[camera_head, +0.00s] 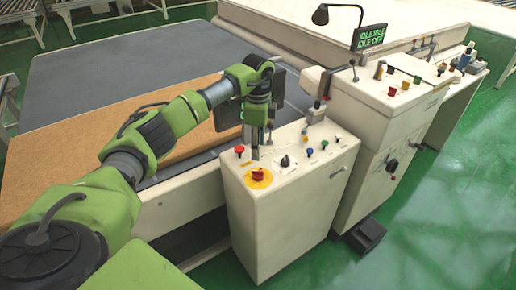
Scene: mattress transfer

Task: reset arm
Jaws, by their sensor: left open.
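My left arm reaches in from the left, and its left gripper (258,146) points down above the rear left part of a white control box (278,238). The gripper is open, with nothing seen between its fingers. Whether a fingertip touches the panel cannot be told. The box's sloped top has a red button (239,149) left of the gripper, a red stop knob on a yellow disc (259,177) in front of it, and a black rotary knob (285,160) to the right. My right gripper is out of view.
A grey machine bed (140,62) with a brown board (75,150) lies behind my arm. A taller white cabinet (375,125) with a lamp (321,14) and green-lettered display (368,37) stands right of the box. A black pedal (366,234) is on the open green floor.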

